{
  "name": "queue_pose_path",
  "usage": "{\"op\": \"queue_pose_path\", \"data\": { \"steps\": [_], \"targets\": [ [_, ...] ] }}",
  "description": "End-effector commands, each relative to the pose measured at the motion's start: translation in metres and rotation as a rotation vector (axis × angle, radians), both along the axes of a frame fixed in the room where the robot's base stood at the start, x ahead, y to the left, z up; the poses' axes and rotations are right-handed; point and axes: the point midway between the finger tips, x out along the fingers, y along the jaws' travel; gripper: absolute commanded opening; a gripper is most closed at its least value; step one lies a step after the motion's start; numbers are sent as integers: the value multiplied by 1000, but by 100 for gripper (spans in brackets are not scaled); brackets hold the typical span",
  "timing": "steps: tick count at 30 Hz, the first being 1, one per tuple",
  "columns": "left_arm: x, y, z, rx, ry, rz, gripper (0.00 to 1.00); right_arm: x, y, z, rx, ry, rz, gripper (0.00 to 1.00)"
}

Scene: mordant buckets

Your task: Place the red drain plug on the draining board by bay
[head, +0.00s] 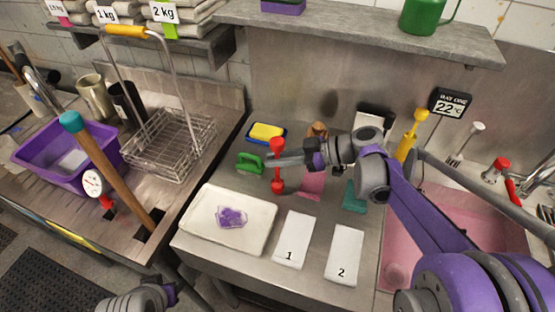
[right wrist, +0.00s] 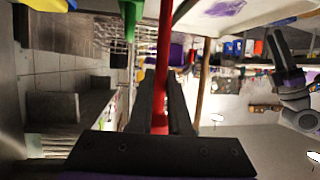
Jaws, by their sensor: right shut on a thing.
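The red drain plug (head: 278,182) is upright, with a red knob on top and a wider red end below. My right gripper (head: 276,163) is shut on its stem and holds it over the steel draining board (head: 232,176). In the right wrist view the red stem (right wrist: 164,50) runs between the two dark fingers (right wrist: 161,105). I cannot tell whether its lower end touches the surface. White cards marked 1 (head: 295,238) and 2 (head: 344,254) lie at the front of the board. My left gripper (head: 160,295) is at the bottom edge; its jaws are unclear.
A white tray (head: 262,238) with purple pieces lies left of card 1. A green object (head: 249,162) and a yellow-and-blue sponge (head: 268,132) lie close to the plug. A pink basin (head: 465,225) is at right, a wire basket (head: 168,145) and purple tub (head: 42,150) at left.

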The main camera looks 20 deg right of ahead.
Motion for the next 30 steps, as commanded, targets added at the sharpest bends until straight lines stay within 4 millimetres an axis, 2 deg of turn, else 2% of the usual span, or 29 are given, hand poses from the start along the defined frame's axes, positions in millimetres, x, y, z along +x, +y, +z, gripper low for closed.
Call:
{"op": "queue_pose_path", "data": {
  "steps": [11, 12, 16, 26, 30],
  "targets": [
    [-1, 0, -2, 0, 1, 0, 50, 0, 0, -5, 0, 0, 0, 0],
    [-1, 0, -2, 0, 1, 0, 50, 0, 0, -4, 0, 0, 0, 24],
    [0, 0, -1, 0, 1, 0, 50, 0, 0, -4, 0, 0, 0, 47],
    [0, 0, 1, 0, 0, 0, 50, 0, 0, -1, 0, 0, -1, 47],
    [0, 0, -1, 0, 0, 0, 50, -6, -14, 4, -1, 0, -5, 47]
  ]
}}
